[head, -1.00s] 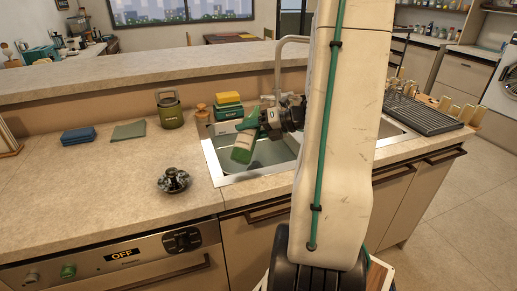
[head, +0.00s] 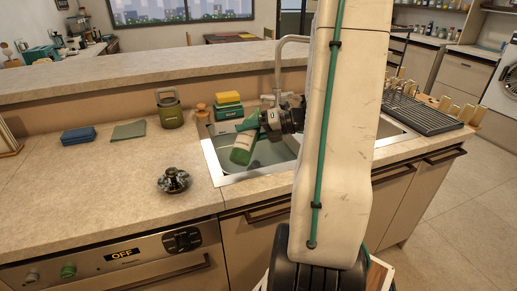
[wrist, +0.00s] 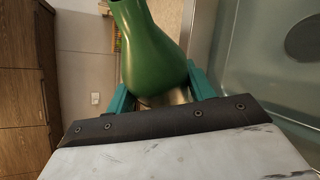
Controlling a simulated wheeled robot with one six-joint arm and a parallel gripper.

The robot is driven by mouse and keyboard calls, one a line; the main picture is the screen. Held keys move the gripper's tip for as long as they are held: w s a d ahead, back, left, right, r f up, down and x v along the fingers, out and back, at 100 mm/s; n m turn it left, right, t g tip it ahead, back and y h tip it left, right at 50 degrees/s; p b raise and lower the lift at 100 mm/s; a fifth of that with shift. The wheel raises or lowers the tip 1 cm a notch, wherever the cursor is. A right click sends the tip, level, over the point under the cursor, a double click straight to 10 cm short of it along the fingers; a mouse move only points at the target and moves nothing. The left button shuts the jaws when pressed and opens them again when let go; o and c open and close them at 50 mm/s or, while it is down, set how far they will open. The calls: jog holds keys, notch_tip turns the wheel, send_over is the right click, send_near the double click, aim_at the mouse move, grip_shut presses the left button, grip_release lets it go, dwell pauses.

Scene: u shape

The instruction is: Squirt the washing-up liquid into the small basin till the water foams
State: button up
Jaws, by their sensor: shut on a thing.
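The washing-up liquid bottle (head: 243,148) is green with a pale label. My gripper (head: 262,121) is shut on it and holds it tilted above the left basin (head: 213,163) of the sink. In the wrist view the bottle's green body (wrist: 152,50) sits between my gripper's teal fingers (wrist: 160,92). I cannot tell which way its nozzle points. The basin's inside looks plain grey-green, with a dark round drain; part of it is hidden behind the bottle and my arm.
Yellow and green sponges (head: 227,106) and a cork-topped jar (head: 202,112) stand behind the basin. A green canister (head: 170,110), cloths (head: 129,131) and a dark metal object (head: 174,180) lie on the left counter. A drying rack (head: 425,113) is at right.

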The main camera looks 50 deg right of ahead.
jog(key=shift+a+f+m, duration=0.2)
jog(key=shift+f+m, duration=0.2)
jog(key=shift+f, duration=0.3)
dwell(1.2)
jog(key=shift+s+a+f+m+y, duration=0.1)
jog(key=shift+a+f+m+y, duration=0.05)
jog(key=shift+m+y, duration=0.5)
dwell(1.9)
jog(key=shift+f+m+y+p, duration=0.45)
jog(key=shift+f+m, duration=0.2)
jog(key=shift+f, duration=0.2)
dwell(1.6)
jog(key=shift+m, duration=0.3)
dwell(0.8)
